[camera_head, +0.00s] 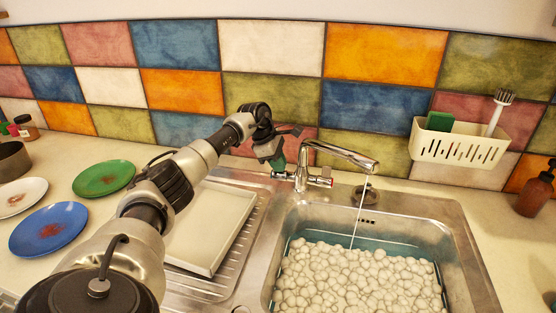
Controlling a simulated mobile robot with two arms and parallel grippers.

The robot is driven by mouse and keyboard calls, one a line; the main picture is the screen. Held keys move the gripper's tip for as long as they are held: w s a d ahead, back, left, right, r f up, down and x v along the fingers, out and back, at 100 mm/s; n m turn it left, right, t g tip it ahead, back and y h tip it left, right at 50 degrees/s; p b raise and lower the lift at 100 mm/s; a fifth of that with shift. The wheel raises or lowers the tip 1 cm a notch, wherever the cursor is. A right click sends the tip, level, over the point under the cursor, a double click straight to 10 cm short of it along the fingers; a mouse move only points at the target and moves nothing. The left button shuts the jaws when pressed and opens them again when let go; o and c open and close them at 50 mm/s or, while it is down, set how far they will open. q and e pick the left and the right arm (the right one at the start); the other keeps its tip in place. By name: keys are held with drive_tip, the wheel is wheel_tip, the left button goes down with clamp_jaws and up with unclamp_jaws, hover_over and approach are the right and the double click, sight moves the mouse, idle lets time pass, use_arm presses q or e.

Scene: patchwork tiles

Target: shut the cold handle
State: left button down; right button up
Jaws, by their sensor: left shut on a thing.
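The chrome tap (302,165) stands behind the sink, its spout (345,153) reaching right. A thin stream of water (358,215) runs from the spout into the basin. The tap has a knob on each side. The right knob (322,181) shows a red mark. The left knob (284,175) is partly hidden by my left gripper; I cannot make out a blue mark on it. My left gripper (278,163) is at the tap's left side, pointing down, and is shut on what appears to be this left knob. My right gripper is out of view.
The sink basin (445,235) holds water under thick white foam. A white tray (232,235) lies on the drainboard under my left arm. Green (104,178), blue (48,230) and white plates sit at left. A white caddy (460,148) hangs on the tiled wall; a brown bottle (535,190) stands at right.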

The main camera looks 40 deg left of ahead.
use_arm(q)
drive_tip(key=shift+w+a+g+h, duration=0.1)
drive_tip(key=shift+w+g+h, duration=0.2)
drive_tip(key=shift+g, duration=0.1)
drive_tip(key=shift+a, duration=0.1)
idle(0.3)
drive_tip(key=c, duration=1.3)
unclamp_jaws()
drive_tip(key=shift+o, duration=0.2)
drive_tip(key=shift+r, duration=0.1)
drive_tip(key=b+v, duration=0.1)
drive_tip(key=v, duration=0.9)
drive_tip(key=shift+a+r, duration=0.15)
drive_tip(key=shift+r, duration=0.2)
